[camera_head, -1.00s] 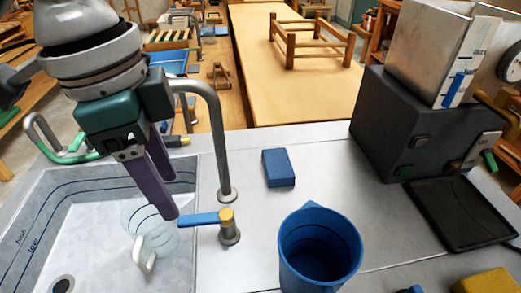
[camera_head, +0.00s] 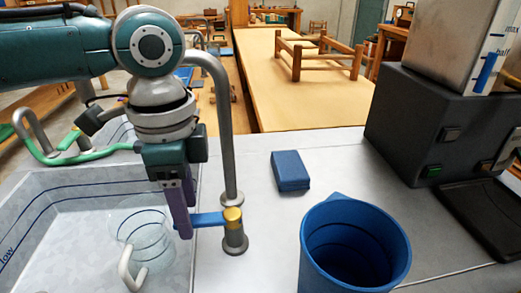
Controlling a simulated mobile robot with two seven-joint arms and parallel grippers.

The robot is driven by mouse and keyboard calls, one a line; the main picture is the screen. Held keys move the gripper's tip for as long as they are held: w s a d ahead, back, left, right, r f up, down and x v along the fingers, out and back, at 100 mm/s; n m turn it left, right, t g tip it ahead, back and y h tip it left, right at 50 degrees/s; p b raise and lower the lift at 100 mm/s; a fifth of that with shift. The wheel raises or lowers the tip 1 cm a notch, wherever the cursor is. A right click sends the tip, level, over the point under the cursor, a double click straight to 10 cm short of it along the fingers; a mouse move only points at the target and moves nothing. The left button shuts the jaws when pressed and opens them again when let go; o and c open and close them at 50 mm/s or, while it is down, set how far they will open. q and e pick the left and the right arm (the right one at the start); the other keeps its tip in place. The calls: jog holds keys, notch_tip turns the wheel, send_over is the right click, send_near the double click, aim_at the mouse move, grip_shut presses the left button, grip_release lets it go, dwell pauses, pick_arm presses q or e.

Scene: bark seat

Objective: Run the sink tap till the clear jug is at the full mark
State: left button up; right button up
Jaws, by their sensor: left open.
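The clear jug (camera_head: 133,232) stands in the sink (camera_head: 60,215) below my left gripper, its pale handle toward me. A dark line rings it; I cannot make out a water level. The tap's grey spout (camera_head: 224,110) rises behind the sink edge and curves left; its outlet is hidden behind my arm. The tap's blue lever (camera_head: 209,219) points left from its yellow-topped post (camera_head: 233,222). My left gripper (camera_head: 187,218) is open, purple fingers down at the lever's free end. I cannot tell whether they touch it. My right gripper is not in view.
A blue jug (camera_head: 318,250) stands on the counter right of the tap. A blue block (camera_head: 290,171) lies behind it. A dark dispenser (camera_head: 415,125) with a black tray (camera_head: 490,215) stands at the right. A green hose (camera_head: 75,155) hangs at the sink's back left.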

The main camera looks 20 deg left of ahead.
pick_arm(q)
jog(key=shift+f, duration=0.35)
grip_shut()
jog(key=shift+r, duration=0.1)
dwell(1.1)
